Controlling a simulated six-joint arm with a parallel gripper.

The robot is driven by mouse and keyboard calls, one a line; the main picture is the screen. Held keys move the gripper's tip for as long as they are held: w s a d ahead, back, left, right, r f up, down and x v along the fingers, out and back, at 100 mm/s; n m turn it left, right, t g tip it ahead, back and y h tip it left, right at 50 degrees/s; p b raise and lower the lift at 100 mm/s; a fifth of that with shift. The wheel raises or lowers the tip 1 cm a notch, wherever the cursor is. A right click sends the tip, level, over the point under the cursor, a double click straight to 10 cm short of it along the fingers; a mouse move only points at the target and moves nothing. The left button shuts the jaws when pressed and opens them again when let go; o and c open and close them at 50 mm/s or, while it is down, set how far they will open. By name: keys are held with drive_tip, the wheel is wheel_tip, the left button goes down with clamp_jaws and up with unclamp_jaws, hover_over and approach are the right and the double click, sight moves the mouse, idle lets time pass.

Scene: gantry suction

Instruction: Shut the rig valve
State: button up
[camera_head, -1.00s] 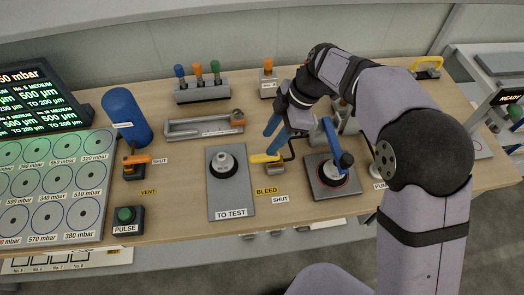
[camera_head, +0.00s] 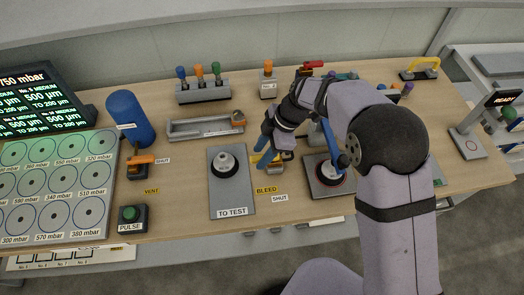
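The valve beside my gripper has a yellow handle (camera_head: 258,158) on a grey body (camera_head: 275,169), behind the BLEED label (camera_head: 266,190) and the SHUT label (camera_head: 279,198). The handle points left, toward the BLEED side, and is partly covered by my gripper.
The TO TEST plate (camera_head: 229,193) with a round fitting stands left of my gripper. A dark square base with a blue lever (camera_head: 331,143) is close on the right. A grey tray (camera_head: 190,129) and a blue cylinder (camera_head: 128,112) stand farther left. My arm hides part of the right side.

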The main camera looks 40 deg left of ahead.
clamp_jaws()
